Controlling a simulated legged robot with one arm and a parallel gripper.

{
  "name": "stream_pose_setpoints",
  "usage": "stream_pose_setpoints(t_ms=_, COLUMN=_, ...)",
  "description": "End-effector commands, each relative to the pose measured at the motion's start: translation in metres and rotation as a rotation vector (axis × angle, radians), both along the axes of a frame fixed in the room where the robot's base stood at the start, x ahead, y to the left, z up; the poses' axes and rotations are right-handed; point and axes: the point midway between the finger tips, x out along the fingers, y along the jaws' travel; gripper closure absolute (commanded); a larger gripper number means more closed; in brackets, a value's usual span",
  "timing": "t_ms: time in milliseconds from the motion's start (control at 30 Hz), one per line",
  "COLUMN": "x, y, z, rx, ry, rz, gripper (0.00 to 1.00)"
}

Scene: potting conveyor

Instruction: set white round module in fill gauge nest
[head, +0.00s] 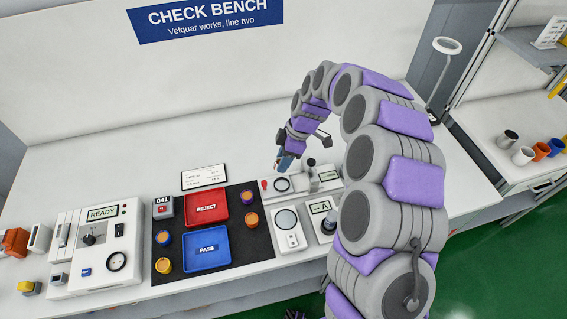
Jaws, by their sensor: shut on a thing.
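My gripper (285,161) hangs over the back of the bench, at the end of my purple and grey arm. No white round module shows clearly.
A dark mat holds a red REJECT tray (207,196), a blue PASS tray (187,260) and several orange-topped round parts. A READY tester (96,245) stands left. A scale-like device (288,228) stands in front of the gauge. Cups (522,156) stand on the right bench.

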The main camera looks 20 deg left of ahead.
Motion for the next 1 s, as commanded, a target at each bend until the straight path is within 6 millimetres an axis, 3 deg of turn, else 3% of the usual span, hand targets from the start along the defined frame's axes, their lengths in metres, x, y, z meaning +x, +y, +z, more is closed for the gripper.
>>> stream_pose_setpoints(t_ms=200, x=-0.004, y=0.005, z=-0.012, rx=-0.071, ry=-0.106, rz=0.438, gripper=0.95)
stream_pose_setpoints(t_ms=433, x=-0.002, y=0.003, z=-0.018, rx=-0.087, ry=-0.221, rz=0.792, gripper=0.95)
stream_pose_setpoints(t_ms=600, x=-0.002, y=0.001, z=-0.020, rx=-0.085, ry=-0.253, rz=0.891, gripper=0.95)
stream_pose_setpoints(t_ms=1000, x=-0.001, y=0.004, z=-0.020, rx=-0.088, ry=-0.254, rz=0.895, gripper=0.95)
